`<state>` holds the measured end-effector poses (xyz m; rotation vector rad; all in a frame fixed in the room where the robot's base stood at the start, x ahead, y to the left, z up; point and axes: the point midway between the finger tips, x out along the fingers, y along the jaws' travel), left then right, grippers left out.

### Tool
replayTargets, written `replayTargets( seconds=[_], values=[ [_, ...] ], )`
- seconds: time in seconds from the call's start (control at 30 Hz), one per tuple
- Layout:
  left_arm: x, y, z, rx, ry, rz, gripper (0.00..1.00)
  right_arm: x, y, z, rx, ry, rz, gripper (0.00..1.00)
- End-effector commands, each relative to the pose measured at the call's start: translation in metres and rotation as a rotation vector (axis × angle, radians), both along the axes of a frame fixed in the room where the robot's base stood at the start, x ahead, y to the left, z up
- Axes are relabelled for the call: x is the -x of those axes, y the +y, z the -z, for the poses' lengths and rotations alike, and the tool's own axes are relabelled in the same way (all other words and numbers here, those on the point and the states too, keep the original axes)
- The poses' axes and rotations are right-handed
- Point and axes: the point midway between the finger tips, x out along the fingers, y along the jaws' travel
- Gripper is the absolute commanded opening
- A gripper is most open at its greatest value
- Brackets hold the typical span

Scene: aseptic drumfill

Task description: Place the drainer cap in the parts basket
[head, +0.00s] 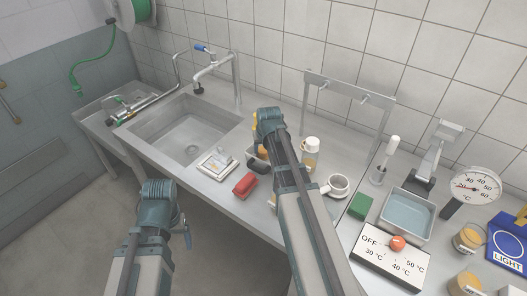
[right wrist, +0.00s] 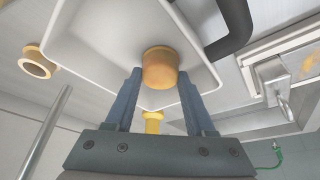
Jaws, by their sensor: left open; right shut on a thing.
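The drainer cap, a tan-orange round piece (right wrist: 160,66), is between the fingertips of my right gripper (right wrist: 160,76), which is shut on it. In the right wrist view it is in front of the white parts basket (right wrist: 95,30), which has a dark handle (right wrist: 232,30). I cannot tell whether the cap touches the basket floor. In the head view my right arm hides most of the gripper and basket; an orange bit (head: 262,152) shows beside the arm. My left gripper (head: 184,228) hangs at the lower left, open, away from the counter items and largely hidden by its arm.
A red block (head: 244,185) and a white tray (head: 216,164) are left of my right arm. A bottle (head: 310,152) and a mug (head: 337,187) stand close on its right. The sink (head: 190,135) is farther left. A tan ring (right wrist: 36,64) lies beside the basket.

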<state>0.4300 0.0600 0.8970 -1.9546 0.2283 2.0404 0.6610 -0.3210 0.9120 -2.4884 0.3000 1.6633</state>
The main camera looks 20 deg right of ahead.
Motion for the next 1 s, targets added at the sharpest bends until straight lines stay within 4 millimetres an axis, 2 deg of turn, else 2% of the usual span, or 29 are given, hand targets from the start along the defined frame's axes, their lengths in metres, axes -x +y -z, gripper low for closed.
replayTargets(
  seconds=[0.23,0.27,0.4,0.77,1.0],
  values=[
    [0.0,0.0,0.004,0.0,0.0,0.0,0.85,0.0,0.0,0.004,0.0,0.0,0.0,0.03],
    [0.0,0.0,0.003,0.0,0.0,0.0,0.85,0.0,0.0,0.003,0.0,0.0,0.0,0.58],
    [0.0,0.0,0.002,0.0,0.0,0.0,0.85,0.0,0.0,0.002,0.0,0.0,0.0,0.83],
    [0.0,0.0,0.001,0.0,0.0,0.0,0.85,0.0,0.0,0.001,0.0,0.0,0.0,0.85],
    [0.0,0.0,-0.014,0.0,0.0,0.0,0.85,0.004,0.001,-0.014,0.0,0.0,0.0,0.85]
  ],
)
